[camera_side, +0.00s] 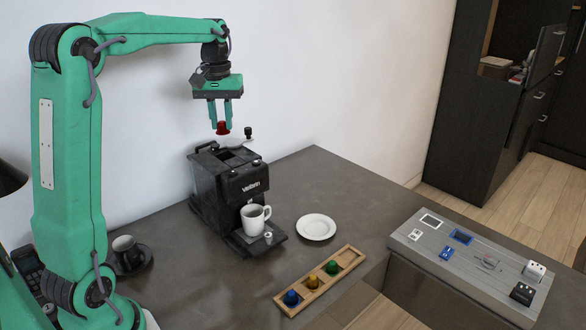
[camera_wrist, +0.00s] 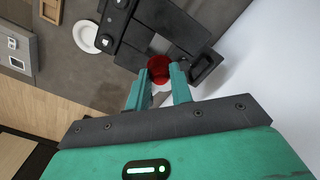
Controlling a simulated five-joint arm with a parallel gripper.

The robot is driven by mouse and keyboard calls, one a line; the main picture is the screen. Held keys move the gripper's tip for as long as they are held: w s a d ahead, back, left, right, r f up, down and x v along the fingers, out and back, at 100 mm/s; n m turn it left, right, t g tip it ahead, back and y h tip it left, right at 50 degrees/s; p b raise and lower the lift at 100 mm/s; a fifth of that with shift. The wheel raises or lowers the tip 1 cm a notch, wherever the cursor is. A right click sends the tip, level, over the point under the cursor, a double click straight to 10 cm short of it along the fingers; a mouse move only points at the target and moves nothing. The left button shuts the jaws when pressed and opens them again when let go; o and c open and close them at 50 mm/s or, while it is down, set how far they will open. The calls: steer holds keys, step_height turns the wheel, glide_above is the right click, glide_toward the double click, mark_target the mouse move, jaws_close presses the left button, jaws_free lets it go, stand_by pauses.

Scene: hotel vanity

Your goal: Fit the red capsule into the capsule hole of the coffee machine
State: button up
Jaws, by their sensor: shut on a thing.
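My gripper (camera_side: 220,122) is shut on the red capsule (camera_side: 222,128) and holds it in the air above the black coffee machine (camera_side: 228,180). In the wrist view the red capsule (camera_wrist: 159,69) sits between the tips of my gripper (camera_wrist: 160,82), with the machine's top (camera_wrist: 165,22) beyond it. The machine's lever with a black knob (camera_side: 248,132) stands up at its right side. The capsule is apart from the machine. I cannot clearly make out the capsule hole. A white cup (camera_side: 254,218) stands on the machine's drip tray.
A wooden holder (camera_side: 347,258) with blue, yellow and green capsules lies in front. A white saucer (camera_side: 316,227) is right of the machine. A dark cup (camera_side: 125,248) and a phone are at left. A grey panel (camera_side: 400,236) is at right. The wall is close behind the machine.

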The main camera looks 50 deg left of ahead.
steer(key=shift+f, duration=0.2)
steer(key=shift+f, duration=3.95)
